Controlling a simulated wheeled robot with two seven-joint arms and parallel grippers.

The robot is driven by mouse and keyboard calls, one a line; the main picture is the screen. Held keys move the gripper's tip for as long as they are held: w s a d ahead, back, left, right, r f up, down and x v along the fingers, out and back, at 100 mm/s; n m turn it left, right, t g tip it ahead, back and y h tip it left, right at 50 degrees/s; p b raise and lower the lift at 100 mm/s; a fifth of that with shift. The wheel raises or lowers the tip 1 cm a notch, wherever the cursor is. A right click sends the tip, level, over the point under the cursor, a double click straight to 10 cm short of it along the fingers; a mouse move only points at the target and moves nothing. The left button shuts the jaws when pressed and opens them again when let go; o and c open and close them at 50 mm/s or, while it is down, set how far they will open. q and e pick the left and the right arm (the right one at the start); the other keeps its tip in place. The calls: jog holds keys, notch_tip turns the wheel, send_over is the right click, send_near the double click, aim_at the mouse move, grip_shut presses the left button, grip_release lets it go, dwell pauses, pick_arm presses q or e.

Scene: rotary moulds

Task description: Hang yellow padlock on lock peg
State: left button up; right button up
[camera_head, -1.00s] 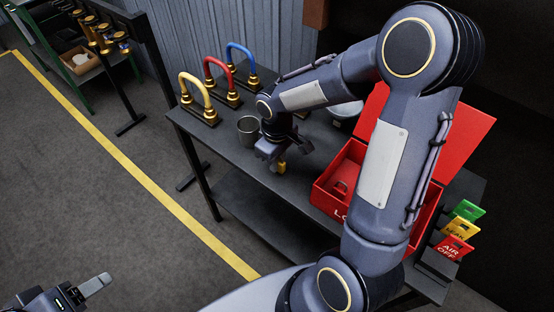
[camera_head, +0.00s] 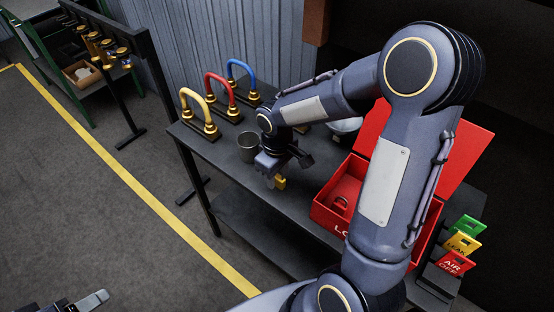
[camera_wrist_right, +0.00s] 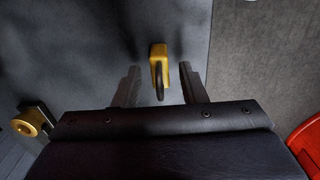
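The yellow padlock (camera_head: 280,183) is at the lower side of my right gripper (camera_head: 272,179), over the dark table in the head view. In the right wrist view the padlock (camera_wrist_right: 158,66) lies between the two fingers of the gripper (camera_wrist_right: 158,85), its dark shackle towards the palm. The fingers are apart, with a visible gap on each side of the padlock. My left gripper (camera_head: 90,302) is only partly in view at the bottom left; its opening cannot be made out. I cannot tell which fitting is the lock peg.
A grey cup (camera_head: 248,147) stands close to the left of my right gripper. Yellow, red (camera_head: 221,92) and blue arched pipes stand at the table's back left. An open red box (camera_head: 325,213) is at the right, with green, yellow and red tags (camera_head: 456,263) beyond.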

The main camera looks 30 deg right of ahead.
notch_tip(320, 180, up, 11)
jog(key=shift+f, duration=0.1)
jog(key=shift+s+r+p, duration=0.15)
jog(key=shift+r+p, duration=0.1)
jog(key=shift+p, duration=0.05)
jog(key=s+a+r+m+t+y, duration=0.1)
jog(key=s+m+t+y, duration=0.1)
jog(key=s, duration=0.6)
jog(key=s+a+r+m+t+y, duration=0.1)
jog(key=s+a+m+t, duration=0.1)
jog(key=s, duration=0.6)
jog(key=shift+s+a+m+t+y, duration=0.25)
jog(key=shift+m+t+y, duration=0.15)
jog(key=shift+m+t, duration=0.55)
